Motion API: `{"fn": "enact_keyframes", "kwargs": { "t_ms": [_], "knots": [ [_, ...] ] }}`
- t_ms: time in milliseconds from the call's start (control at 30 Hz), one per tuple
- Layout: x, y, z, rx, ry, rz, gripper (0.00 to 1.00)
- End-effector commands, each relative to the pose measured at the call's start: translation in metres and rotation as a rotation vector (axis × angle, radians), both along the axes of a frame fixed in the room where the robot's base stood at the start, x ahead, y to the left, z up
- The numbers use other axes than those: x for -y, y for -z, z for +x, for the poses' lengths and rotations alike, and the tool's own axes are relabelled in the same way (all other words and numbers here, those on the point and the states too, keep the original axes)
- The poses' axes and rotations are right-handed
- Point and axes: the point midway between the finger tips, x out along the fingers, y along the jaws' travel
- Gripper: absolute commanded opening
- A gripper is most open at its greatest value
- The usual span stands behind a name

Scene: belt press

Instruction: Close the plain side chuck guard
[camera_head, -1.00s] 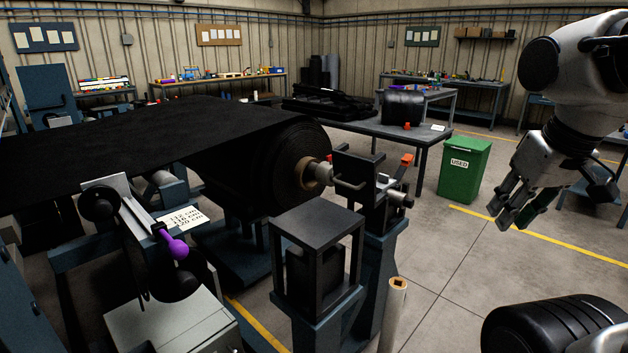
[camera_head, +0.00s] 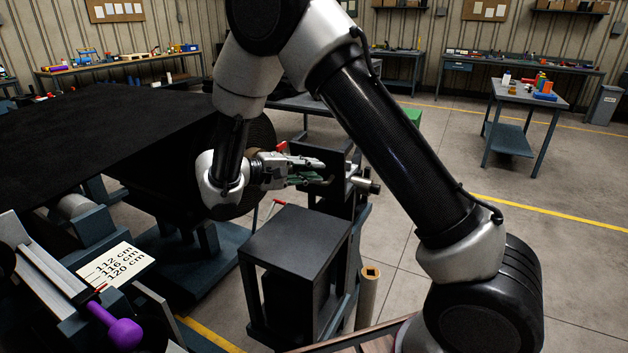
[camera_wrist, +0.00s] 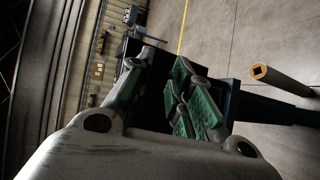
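The chuck guard (camera_head: 329,158) is a dark plate assembly on the stand at the near end of the black roll (camera_head: 262,140). My gripper (camera_head: 322,172) reaches in from the left, just in front of the dark plates, and covers part of them. A red piece (camera_head: 283,147) shows just above the gripper. In the wrist view my fingers (camera_wrist: 163,68) with green pads are spread apart, with a dark blue surface (camera_wrist: 158,60) beyond them. I see nothing held between them. Whether a finger touches the guard cannot be told. My wrist hides the roll's core.
A dark box-like frame (camera_head: 296,240) stands in front of the chuck, with a tan post (camera_head: 368,290) at its right. A purple-handled lever (camera_head: 122,332) and a length card (camera_head: 117,265) are at lower left. Open floor (camera_head: 560,270) lies to the right.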

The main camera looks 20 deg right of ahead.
Motion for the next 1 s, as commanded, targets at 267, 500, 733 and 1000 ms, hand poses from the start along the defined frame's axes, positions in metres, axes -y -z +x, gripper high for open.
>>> {"fn": "enact_keyframes", "kwargs": {
  "t_ms": [267, 500, 733, 1000],
  "knots": [
    [-0.066, 0.053, 0.020, 0.106, -0.192, -0.161, 0.21],
    [-0.043, 0.057, 0.031, 0.115, -0.204, -0.170, 0.21],
    [-0.010, 0.057, 0.045, 0.116, -0.203, -0.169, 0.21],
    [0.002, 0.057, 0.050, 0.115, -0.205, -0.167, 0.21]
  ]
}}
